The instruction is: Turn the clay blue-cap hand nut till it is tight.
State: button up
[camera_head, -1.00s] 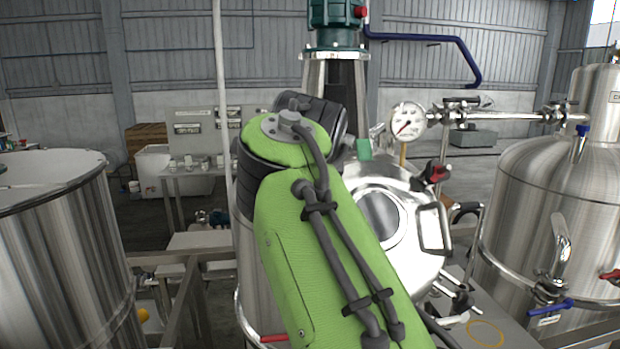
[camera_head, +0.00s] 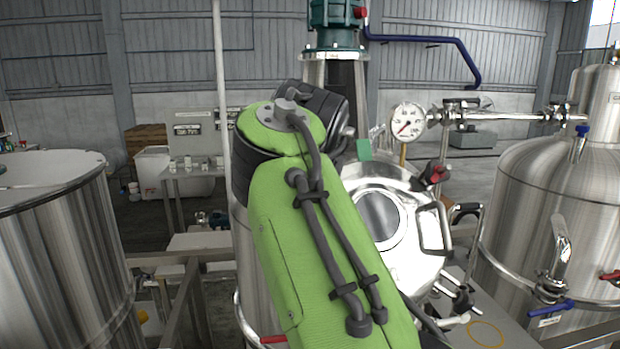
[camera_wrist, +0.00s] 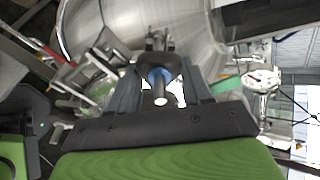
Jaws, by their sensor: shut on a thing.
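The hand nut with the blue cap (camera_wrist: 152,77) shows in the wrist view, in the upper middle between my fingers. A metal rod with a pale round end stands in front of it and covers part of it. My gripper (camera_wrist: 161,88) is shut on the nut, one dark finger on each side. In the head view my green arm hides both the gripper and the nut. The arm reaches to the middle steel tank (camera_head: 412,262), whose round hatch has a glass window.
A pressure gauge (camera_head: 408,120) and a green tag (camera_head: 363,150) are beside the arm's far end. A red-handled valve (camera_head: 433,175) is right of them. Steel tanks stand at left (camera_head: 62,255) and right (camera_head: 535,195). A white pole (camera_head: 221,90) rises left of the arm.

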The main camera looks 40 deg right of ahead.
jog(key=o, duration=1)
jog(key=shift+o, duration=0.2)
jog(key=p+v, duration=0.6)
jog(key=v, duration=0.9)
jog(key=shift+s+a+r, duration=0.2)
